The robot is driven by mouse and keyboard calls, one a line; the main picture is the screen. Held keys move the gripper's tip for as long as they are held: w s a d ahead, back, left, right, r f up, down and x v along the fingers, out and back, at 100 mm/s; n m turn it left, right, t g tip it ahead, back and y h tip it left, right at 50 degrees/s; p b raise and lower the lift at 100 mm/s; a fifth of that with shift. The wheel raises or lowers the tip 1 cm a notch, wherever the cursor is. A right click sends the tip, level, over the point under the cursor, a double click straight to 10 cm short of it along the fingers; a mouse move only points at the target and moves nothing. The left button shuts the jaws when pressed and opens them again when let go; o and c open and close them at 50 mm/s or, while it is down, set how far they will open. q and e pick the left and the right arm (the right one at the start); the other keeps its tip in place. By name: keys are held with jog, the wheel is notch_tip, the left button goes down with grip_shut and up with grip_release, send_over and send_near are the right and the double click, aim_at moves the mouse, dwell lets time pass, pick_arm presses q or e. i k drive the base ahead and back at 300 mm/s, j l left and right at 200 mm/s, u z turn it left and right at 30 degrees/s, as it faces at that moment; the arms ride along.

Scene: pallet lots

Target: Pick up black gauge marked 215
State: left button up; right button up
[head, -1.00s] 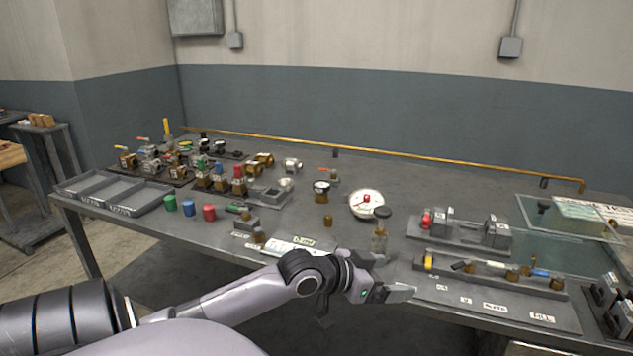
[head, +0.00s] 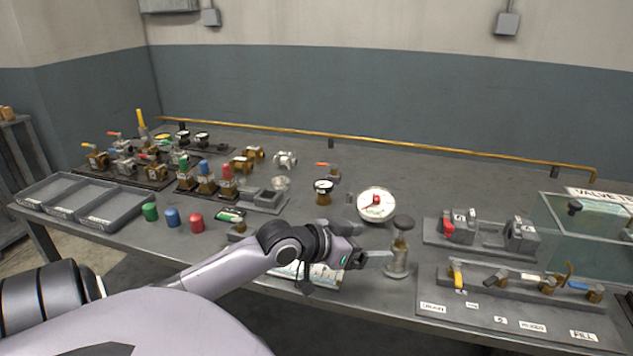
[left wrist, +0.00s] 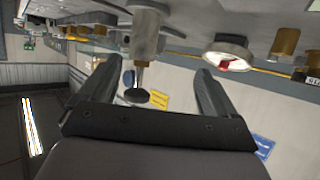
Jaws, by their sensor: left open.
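My left gripper (head: 376,246) is open and empty at the front of the bench. It points at a grey fitting with a black knob (head: 402,240), and that fitting shows between its spread fingers in the left wrist view (left wrist: 147,42). I cannot tell whether they touch. Small dark-rimmed gauges stand on the back left rack (head: 183,137), (head: 202,138). Another black-rimmed gauge with a white face on a brass base (head: 323,187) stands mid-bench. No marking 215 is readable on any of them. My right gripper is not in view.
A large white dial with a red centre (head: 376,204) lies behind the gripper. Grey valve fixtures (head: 470,243) and a glass tank (head: 580,232) stand right. Red, blue and green caps (head: 172,217) and grey trays (head: 75,203) are left. Bench space behind the dial is clear.

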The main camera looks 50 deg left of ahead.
aim_at(323, 186)
jog(key=i+j, duration=0.1)
jog(key=j, duration=0.55)
jog(key=i+j, duration=0.1)
jog(key=j, duration=0.55)
